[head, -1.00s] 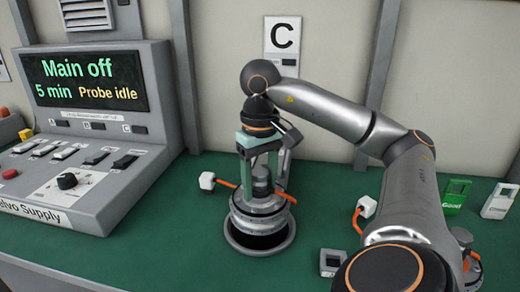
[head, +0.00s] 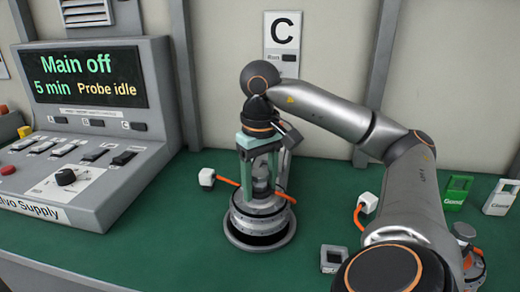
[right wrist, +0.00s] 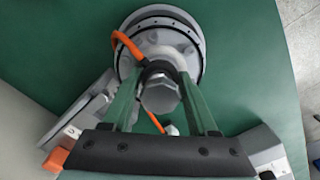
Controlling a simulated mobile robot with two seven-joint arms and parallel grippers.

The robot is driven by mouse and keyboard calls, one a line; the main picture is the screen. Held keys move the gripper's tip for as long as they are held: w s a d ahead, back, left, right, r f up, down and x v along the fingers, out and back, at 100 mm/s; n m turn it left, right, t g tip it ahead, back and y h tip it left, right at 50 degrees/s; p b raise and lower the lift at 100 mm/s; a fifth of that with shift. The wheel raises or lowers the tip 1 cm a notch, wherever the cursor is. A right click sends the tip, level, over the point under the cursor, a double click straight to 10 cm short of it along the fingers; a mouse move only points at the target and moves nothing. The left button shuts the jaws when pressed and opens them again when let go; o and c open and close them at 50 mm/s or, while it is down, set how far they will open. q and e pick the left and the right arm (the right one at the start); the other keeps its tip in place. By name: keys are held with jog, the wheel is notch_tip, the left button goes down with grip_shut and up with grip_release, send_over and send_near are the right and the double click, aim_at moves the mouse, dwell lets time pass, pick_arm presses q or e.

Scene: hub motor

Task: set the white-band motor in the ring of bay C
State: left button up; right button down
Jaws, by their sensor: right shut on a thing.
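The motor (head: 261,217) is a grey disc with a bolted face, an upright shaft and an orange cable ending in a white plug (head: 207,178). My right gripper (head: 262,172) points down with its green fingers shut on the motor's shaft. The ring (head: 237,241) on the green bench below the C sign (head: 283,33) is directly under the motor. The motor's lower edge is low over the ring, with dark opening showing at the front; I cannot tell if it touches. In the right wrist view the motor (right wrist: 188,48) hangs between the fingers. The left gripper is not in view.
The supply console (head: 90,130) stands at the left, its screen reading "Main off", "5 min", "Probe idle". A white plug (head: 368,202) on an orange cable, a small grey block (head: 333,259), a green tag (head: 457,192) and a white tag (head: 500,198) are at the right.

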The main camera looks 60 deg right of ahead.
jog(key=shift+f, duration=0.15)
dwell(0.3)
jog(key=shift+f+b, duration=0.4)
jog(key=shift+b, duration=0.05)
jog(key=shift+f+b, duration=0.55)
jog(key=shift+f, duration=0.05)
dwell(0.3)
jog(key=shift+c, duration=1.7)
grip_release()
jog(key=shift+o, duration=1.2)
jog(key=shift+f, duration=0.2)
notch_tip(320, 180, up, 13)
jog(key=p, duration=1.1)
jog(key=shift+f, duration=0.1)
